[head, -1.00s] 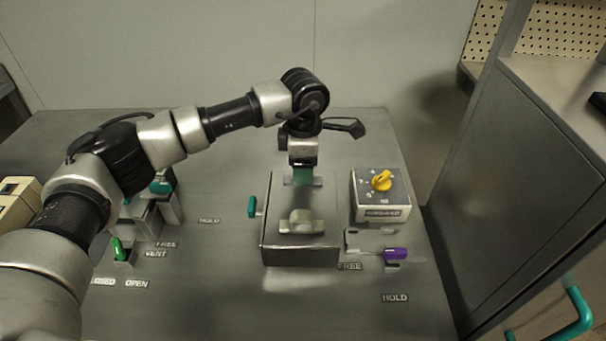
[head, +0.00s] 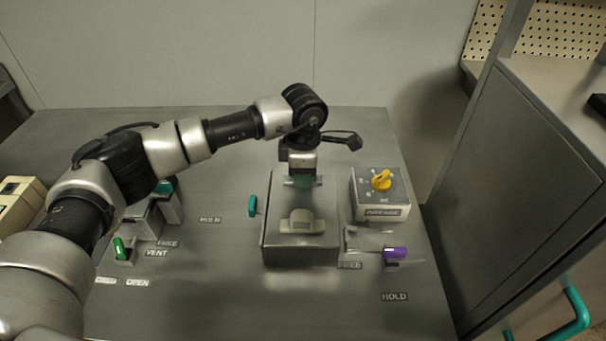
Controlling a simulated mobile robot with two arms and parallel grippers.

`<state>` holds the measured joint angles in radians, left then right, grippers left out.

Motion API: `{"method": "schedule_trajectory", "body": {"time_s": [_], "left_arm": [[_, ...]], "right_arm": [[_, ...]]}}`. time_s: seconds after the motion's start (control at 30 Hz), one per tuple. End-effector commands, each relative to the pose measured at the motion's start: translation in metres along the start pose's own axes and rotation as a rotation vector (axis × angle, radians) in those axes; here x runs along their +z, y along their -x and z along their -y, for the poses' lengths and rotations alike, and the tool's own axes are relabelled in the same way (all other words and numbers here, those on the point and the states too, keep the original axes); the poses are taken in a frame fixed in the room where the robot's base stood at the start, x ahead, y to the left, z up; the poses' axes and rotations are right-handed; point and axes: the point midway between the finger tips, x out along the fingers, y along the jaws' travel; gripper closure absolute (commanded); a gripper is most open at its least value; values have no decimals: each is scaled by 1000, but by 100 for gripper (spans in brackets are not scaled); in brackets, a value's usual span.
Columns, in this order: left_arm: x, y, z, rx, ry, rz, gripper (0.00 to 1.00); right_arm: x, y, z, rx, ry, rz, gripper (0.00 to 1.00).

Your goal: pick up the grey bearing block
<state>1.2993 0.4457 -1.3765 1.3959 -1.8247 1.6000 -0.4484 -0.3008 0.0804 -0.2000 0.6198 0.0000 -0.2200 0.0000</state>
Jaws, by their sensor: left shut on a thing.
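My left gripper (head: 303,182) points down over the back part of a grey box-like stand (head: 301,256). A second, paler block with a rounded middle (head: 302,222) sits near the stand's front edge, clear of the gripper. My right gripper is not in view.
Right of the stand is a box with a yellow knob (head: 382,180), and a purple handle (head: 396,253) in front of it. A teal lever (head: 252,206) stands close to the left. A green lever (head: 119,248) is further left. A grey cabinet (head: 510,190) bounds the right side.

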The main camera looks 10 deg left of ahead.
Motion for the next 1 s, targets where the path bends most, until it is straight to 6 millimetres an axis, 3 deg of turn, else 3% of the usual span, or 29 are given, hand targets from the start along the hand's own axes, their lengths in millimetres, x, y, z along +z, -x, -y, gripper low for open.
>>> {"method": "schedule_trajectory", "body": {"time_s": [0.23, 0.4, 0.7, 1.0], "left_arm": [[0, 14, 0, 2, -1, 1, 98], [0, 44, -1, 5, 0, 3, 98], [62, 82, 36, 3, -7, 2, 98], [96, 106, 57, 2, -1, 1, 98]], "right_arm": [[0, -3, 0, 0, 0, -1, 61], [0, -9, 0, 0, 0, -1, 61], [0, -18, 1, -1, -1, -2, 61], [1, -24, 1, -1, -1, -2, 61]]}}
